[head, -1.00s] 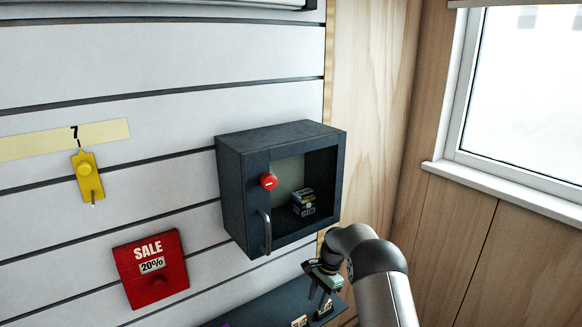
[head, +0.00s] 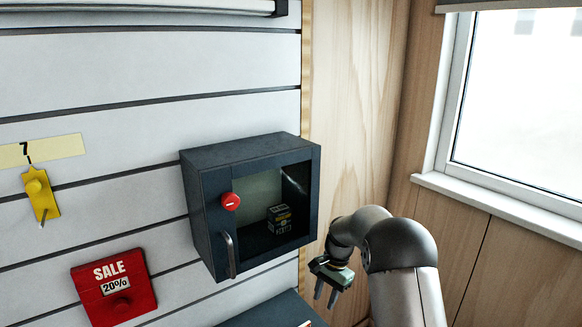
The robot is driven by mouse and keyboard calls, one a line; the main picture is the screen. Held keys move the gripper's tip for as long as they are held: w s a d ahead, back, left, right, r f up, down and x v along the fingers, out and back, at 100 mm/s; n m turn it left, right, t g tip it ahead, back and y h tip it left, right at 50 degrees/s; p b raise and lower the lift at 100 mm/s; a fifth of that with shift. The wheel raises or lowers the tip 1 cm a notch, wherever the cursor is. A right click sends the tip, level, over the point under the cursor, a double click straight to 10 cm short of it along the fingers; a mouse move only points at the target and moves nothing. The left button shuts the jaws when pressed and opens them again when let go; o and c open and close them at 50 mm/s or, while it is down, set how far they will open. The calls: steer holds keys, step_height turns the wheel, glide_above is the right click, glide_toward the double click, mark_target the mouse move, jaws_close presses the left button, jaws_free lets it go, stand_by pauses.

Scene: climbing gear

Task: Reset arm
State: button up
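My gripper (head: 326,294) is at the lower middle right of the head view, at the end of my arm, just right of and below the dark cabinet's lower right corner. Its two fingers point down and stand apart with nothing between them. The arm is bent, with the rounded grey link nearest the camera. No object is in the gripper's hold.
A dark wall cabinet (head: 207,215) with a handle, a red round knob (head: 231,201) and a small box (head: 279,218) inside hangs left of my gripper. A dark shelf (head: 268,312) lies below. A red SALE sign (head: 114,288) and yellow tag (head: 41,194) hang left. A window is at right.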

steer(key=s+d+r+n, duration=0.1)
steer(key=s+r+n, duration=0.2)
steer(key=s+r, duration=0.6)
steer(key=s+d+r+n, duration=0.1)
steer(key=s+n, duration=0.1)
steer(key=s, duration=0.7)
steer(key=s+d+r+n+t+h+p, duration=0.1)
steer(key=s+r+n, duration=0.1)
steer(key=s, duration=0.7)
steer(key=s+d+r+n+h, duration=0.1)
steer(key=s+n, duration=0.1)
steer(key=s, duration=0.7)
steer(key=shift+d+r+t, duration=0.15)
steer(key=shift+t, duration=0.25)
